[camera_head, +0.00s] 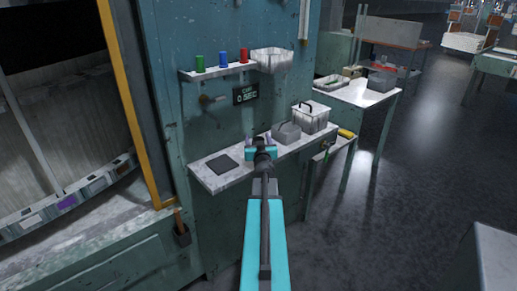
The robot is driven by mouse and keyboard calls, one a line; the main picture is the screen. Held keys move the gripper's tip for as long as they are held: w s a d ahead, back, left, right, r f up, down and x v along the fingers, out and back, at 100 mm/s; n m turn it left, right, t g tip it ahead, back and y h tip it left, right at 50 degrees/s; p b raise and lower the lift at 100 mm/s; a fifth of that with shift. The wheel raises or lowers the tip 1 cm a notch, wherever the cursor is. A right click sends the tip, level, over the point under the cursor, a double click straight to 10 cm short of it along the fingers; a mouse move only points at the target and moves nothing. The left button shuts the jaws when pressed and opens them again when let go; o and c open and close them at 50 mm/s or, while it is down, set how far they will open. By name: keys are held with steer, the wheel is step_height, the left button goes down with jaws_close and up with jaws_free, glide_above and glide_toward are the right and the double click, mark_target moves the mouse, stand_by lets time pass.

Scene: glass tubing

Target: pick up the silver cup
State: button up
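My teal and grey arm reaches up the middle of the view toward the lower wall shelf (243,168). My gripper (261,139) is at the arm's far end, over or near this shelf. It is small and partly hidden by the wrist, so I cannot tell whether it is open or shut. I cannot make out a silver cup; one may be hidden behind my wrist. A grey box-like object (286,133) with a dark handle sits on the shelf just right of my gripper.
A white lidded container (312,118) stands at the shelf's right end, and a dark flat pad (222,165) lies at its left. An upper shelf (218,71) holds green, blue and red cylinders beside a white bin (272,60). A side table (357,95) stands right; the floor there is open.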

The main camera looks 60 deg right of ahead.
steer(key=c, duration=0.9)
steer(key=shift+r, duration=0.15)
steer(key=shift+c, duration=0.2)
